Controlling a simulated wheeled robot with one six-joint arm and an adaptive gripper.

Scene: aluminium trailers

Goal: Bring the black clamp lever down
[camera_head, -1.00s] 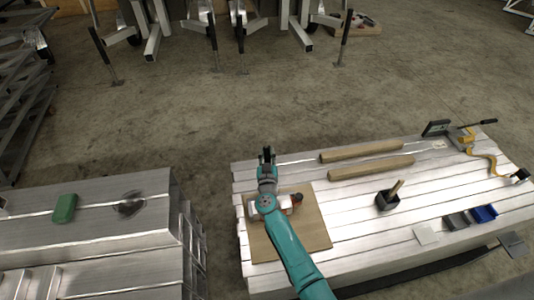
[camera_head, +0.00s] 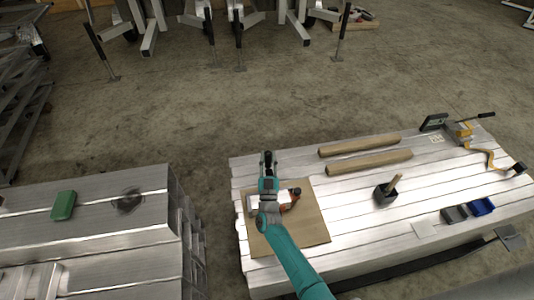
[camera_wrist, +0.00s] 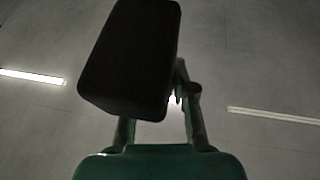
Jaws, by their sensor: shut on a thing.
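A wooden board (camera_head: 312,228) lies at the left end of the right-hand aluminium stack. A clamp with a pale metal body (camera_head: 252,204) and an orange-red part (camera_head: 291,199) sits on it, partly hidden by my arm. My gripper (camera_head: 268,158) is above the far edge of the board, pointing up and away. In the wrist view a large black block, which looks like the black clamp lever's grip (camera_wrist: 130,60), stands between and in front of the fingers (camera_wrist: 160,110). My gripper is shut on it. The contact and the lever's lower part are hidden.
On the same stack lie two wooden bars (camera_head: 368,163), a black holder with a wooden handle (camera_head: 386,194), blue and grey bins (camera_head: 481,207) and a yellow tool (camera_head: 478,150). A green block (camera_head: 64,206) rests on the left stack.

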